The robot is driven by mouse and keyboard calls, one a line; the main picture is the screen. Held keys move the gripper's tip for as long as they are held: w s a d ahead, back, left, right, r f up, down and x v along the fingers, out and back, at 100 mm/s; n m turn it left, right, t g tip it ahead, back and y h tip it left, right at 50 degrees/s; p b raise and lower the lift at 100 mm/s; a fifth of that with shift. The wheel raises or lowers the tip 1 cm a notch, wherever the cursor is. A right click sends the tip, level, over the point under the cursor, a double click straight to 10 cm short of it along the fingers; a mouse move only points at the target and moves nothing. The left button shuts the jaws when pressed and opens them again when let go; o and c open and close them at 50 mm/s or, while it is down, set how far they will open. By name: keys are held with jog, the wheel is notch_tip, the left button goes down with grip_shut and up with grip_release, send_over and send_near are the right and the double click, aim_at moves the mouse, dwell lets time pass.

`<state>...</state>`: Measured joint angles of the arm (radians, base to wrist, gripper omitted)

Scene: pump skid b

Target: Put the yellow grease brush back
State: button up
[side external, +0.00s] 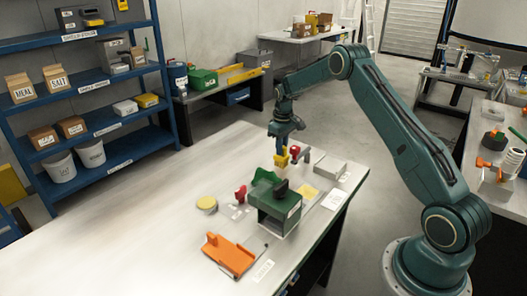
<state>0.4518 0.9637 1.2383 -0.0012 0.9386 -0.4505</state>
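My gripper (282,148) points down over the far part of the work table, behind the green box (277,212). A small yellow piece (281,160) shows right at its fingertips. It may be the yellow grease brush, but it is too small to be sure. I cannot tell whether the fingers are closed on it or it only stands under them. A red part (295,151) is close beside it on the right. No other thing on the table is clearly a brush.
An orange tray (230,254), a yellow disc (206,202) and a red part (240,194) lie left of the green box. A yellow pad (308,191) and grey boxes (328,167) are to its right. The table's left part (130,225) is clear.

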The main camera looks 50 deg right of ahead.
jog(key=o, duration=0.3)
jog(key=shift+r, duration=0.1)
notch_tip(320, 180, up, 12)
jog(key=shift+r, duration=0.1)
dwell(0.6)
dwell(0.5)
